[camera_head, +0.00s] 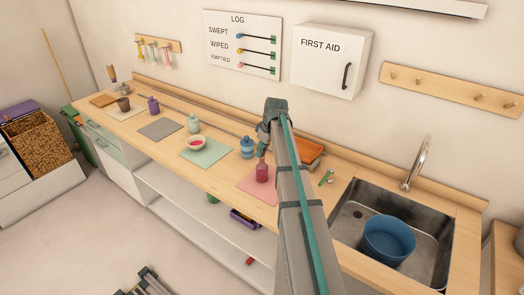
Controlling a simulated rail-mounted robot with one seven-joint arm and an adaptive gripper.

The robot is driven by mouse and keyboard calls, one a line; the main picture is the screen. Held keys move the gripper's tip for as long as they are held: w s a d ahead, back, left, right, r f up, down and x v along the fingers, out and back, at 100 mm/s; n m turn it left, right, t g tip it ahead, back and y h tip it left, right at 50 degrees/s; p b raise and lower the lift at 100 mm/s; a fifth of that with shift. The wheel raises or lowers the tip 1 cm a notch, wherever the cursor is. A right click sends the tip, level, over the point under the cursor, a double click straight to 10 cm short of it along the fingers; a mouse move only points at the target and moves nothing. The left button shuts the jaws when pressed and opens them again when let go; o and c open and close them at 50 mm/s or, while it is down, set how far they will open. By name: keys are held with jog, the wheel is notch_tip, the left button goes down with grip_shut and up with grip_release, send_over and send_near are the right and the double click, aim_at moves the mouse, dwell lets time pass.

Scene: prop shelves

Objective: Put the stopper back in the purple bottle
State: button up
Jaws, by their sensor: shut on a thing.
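A purple bottle (153,105) stands upright on the counter at the left, near a grey mat. A magenta-pink bottle (262,173) stands on a pink mat, right below my gripper (262,151). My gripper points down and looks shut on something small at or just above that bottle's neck. I cannot make out the held thing, nor whether it touches the bottle. I do not see a loose stopper clearly. My arm hides part of the counter to the right of the pink mat.
A blue bottle (247,148) stands close to the left of my gripper. A red-filled bowl (197,143) sits on a green mat, with a pale green bottle (194,123) behind. At the right are an orange-brown tray (311,150) and a sink (433,245) holding a blue basin (389,240).

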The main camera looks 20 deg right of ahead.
jog(key=shift+f, duration=0.25)
dwell(0.3)
jog(key=o, duration=0.8)
jog(key=v, duration=1.2)
